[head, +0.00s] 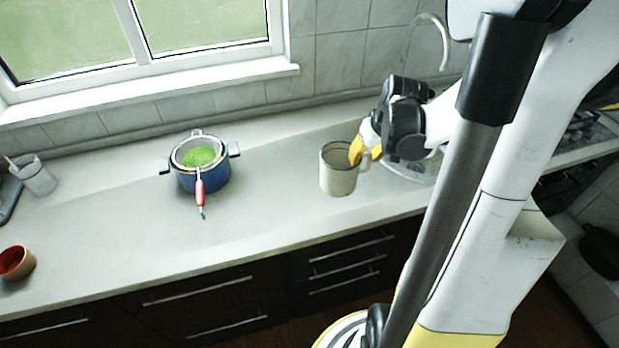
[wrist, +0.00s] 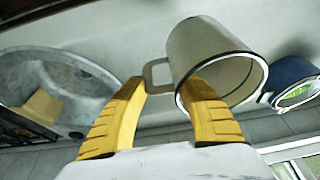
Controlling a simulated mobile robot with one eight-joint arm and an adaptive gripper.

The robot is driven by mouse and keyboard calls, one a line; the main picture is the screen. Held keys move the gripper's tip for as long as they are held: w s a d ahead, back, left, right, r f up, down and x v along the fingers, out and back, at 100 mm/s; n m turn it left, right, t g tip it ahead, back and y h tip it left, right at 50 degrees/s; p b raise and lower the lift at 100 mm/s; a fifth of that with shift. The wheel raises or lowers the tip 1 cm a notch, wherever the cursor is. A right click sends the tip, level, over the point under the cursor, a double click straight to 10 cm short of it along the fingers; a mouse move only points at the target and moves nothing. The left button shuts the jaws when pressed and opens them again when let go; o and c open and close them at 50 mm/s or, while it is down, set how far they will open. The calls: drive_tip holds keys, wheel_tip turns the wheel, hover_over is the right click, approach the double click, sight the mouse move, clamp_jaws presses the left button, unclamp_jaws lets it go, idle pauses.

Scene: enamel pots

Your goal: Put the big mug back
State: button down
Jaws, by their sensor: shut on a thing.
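The big mug (head: 338,175) is cream enamel with a dark rim. In the head view it is upright on or just above the counter, right of the blue pot; I cannot tell whether it touches the counter. My gripper (head: 364,150) reaches it from the right. In the wrist view the mug (wrist: 205,50) shows with its handle to the left. The yellow fingers of my gripper (wrist: 165,100) are shut on the mug, one finger at the handle side and the other inside the rim, pinching the wall.
A blue pot (head: 205,180) with a strainer of green contents and a red-handled tool (head: 199,190) stands left on the counter (head: 270,200). An orange cup (head: 16,262) and a pale container (head: 36,175) are at far left. A round sink (wrist: 60,85) lies beside the mug.

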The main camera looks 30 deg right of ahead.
drive_tip(key=shift+w+a+f+b, duration=0.7)
drive_tip(key=shift+w+a+f, duration=0.3)
drive_tip(key=shift+w+f, duration=0.65)
drive_tip(key=shift+w+a+f+b, duration=0.75)
drive_tip(key=shift+w+a+f, duration=0.4)
drive_tip(key=shift+f, duration=0.65)
drive_tip(key=shift+w+a+f+b, duration=0.7)
drive_tip(key=shift+w+a+f, duration=0.15)
drive_tip(key=shift+w+f, duration=0.85)
drive_tip(key=shift+s+f, duration=0.1)
drive_tip(key=shift+f, duration=0.2)
drive_tip(key=c, duration=1)
unclamp_jaws()
drive_tip(key=shift+o, duration=0.2)
drive_tip(key=shift+r, duration=0.1)
